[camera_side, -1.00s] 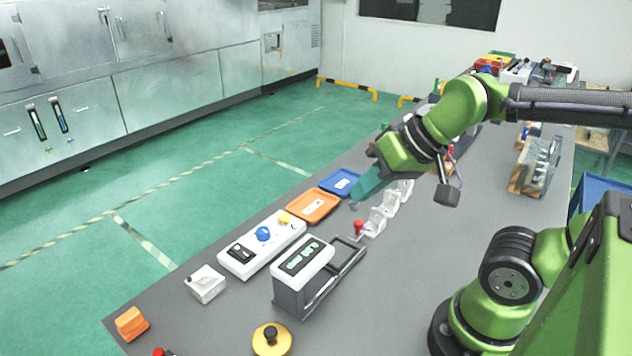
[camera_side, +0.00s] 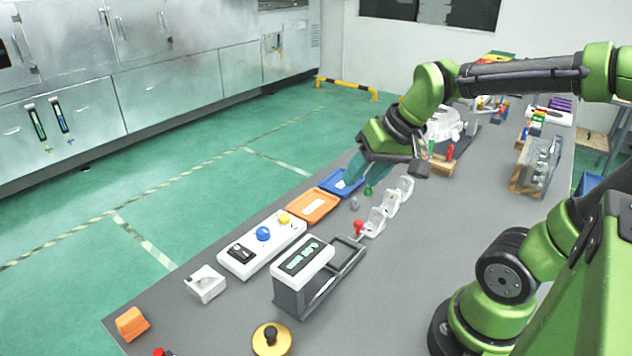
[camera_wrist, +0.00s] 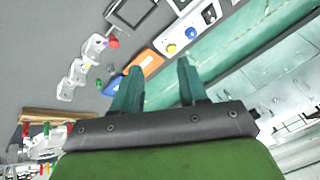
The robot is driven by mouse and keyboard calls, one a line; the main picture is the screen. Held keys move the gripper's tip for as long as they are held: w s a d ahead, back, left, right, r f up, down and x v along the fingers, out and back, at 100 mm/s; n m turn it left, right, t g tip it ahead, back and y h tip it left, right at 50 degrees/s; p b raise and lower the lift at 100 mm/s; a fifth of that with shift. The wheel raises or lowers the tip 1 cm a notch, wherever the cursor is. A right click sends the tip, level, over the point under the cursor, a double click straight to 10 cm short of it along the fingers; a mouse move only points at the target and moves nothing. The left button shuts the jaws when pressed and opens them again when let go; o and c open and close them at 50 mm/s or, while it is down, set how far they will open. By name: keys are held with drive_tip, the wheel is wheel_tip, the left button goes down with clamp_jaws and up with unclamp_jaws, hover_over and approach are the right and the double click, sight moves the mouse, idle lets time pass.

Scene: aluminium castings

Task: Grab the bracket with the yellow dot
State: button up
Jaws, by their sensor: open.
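Three pale bracket-like castings stand in a row on the grey table: a near one (camera_side: 376,222), a middle one (camera_side: 392,204) and a far one (camera_side: 406,187). They also show at upper left in the wrist view, where the near one (camera_wrist: 95,47) is clearest. My gripper (camera_side: 362,180) is open and empty, tilted above the table beside the blue tray (camera_side: 328,186), left of the far casting. In the wrist view its two teal fingers (camera_wrist: 158,68) are spread apart with nothing between them.
A red knob (camera_side: 358,226) and a green knob (camera_side: 368,190) stand near the castings. An orange tray (camera_side: 300,217), a button box (camera_side: 237,268) and a display unit (camera_side: 290,292) lie nearer. A glass-fronted rack (camera_side: 540,165) stands right.

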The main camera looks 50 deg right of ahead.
drive_tip(key=w+d+f+g, duration=0.1)
drive_tip(key=w+d, duration=0.1)
drive_tip(key=d, duration=0.4)
drive_tip(key=w+d+f+g, duration=0.1)
drive_tip(key=w+d+g, duration=0.15)
drive_tip(key=d, duration=0.45)
drive_tip(key=n+g, duration=0.2)
drive_tip(key=n, duration=0.5)
hover_over(393, 191)
drive_tip(key=d, duration=0.1)
wheel_tip(393, 191, down, 2)
drive_tip(key=shift+h, duration=0.3)
drive_tip(key=f, duration=1.1)
drive_tip(key=a+f, duration=0.1)
drive_tip(key=f, duration=0.5)
drive_tip(key=shift+f, duration=0.1)
clamp_jaws()
